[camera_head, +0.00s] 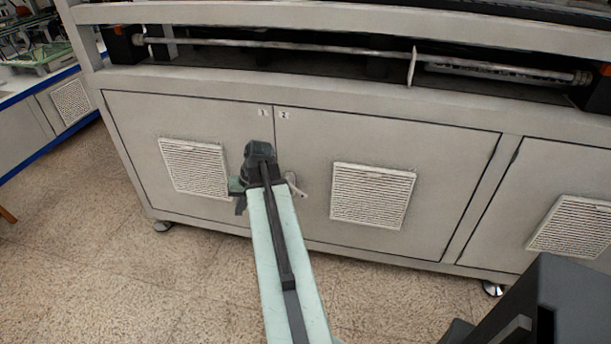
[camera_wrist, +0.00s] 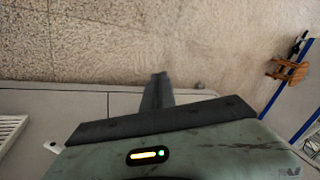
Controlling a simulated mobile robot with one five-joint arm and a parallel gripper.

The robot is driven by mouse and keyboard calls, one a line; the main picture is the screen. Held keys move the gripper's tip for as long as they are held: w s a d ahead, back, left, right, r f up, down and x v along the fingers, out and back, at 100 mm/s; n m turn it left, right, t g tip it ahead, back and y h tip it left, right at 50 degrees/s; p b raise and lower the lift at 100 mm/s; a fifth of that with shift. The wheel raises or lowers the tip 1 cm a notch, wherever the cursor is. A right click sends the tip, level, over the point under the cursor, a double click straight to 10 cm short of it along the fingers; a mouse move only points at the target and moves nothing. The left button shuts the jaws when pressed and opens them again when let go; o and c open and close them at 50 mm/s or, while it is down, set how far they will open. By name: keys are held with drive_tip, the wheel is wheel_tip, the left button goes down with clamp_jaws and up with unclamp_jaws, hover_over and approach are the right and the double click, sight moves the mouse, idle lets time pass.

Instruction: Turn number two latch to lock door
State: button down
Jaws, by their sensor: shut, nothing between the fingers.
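The door marked 2 (camera_head: 450,150) is a grey cabinet door that looks flush with its frame. Its small light latch (camera_head: 293,184) sits low near the door's left edge, just right of my arm, partly covered by it. The latch's turn angle is hard to tell. In the wrist view a small pale piece that looks like this latch (camera_wrist: 52,147) shows at the lower left. My gripper (camera_wrist: 163,76) is shut and empty, apart from the latch. In the head view it (camera_head: 241,205) hangs mostly hidden behind my arm, left of the latch, before the door marked 1 (camera_head: 135,125).
Vent grilles sit on door 1 (camera_head: 194,168) and door 2 (camera_head: 371,195). A rail with a rod (camera_head: 300,47) runs above the doors. A blue-edged bench (camera_head: 70,98) stands at the left. The speckled floor (camera_head: 110,280) in front is clear.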

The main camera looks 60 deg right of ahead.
drive_tip(key=s+d+r+m+t+h+p, duration=0.1)
drive_tip(key=s+d+r+m, duration=0.15)
drive_tip(key=s+d, duration=0.35)
drive_tip(key=s+d+r+m+t+p, duration=0.1)
drive_tip(key=s+d+r+p, duration=0.2)
drive_tip(key=d, duration=0.5)
drive_tip(key=m+t+h, duration=0.1)
drive_tip(key=m, duration=0.2)
approach(304, 194)
drive_tip(key=shift+n, duration=0.25)
drive_tip(key=w+f+b, duration=0.2)
drive_tip(key=b, duration=0.3)
drive_tip(key=w+f+b, duration=0.2)
drive_tip(key=b, duration=0.4)
drive_tip(key=shift+w+a, duration=0.1)
drive_tip(key=shift+w, duration=0.25)
drive_tip(key=shift+w+f, duration=0.25)
drive_tip(key=shift+w, duration=0.05)
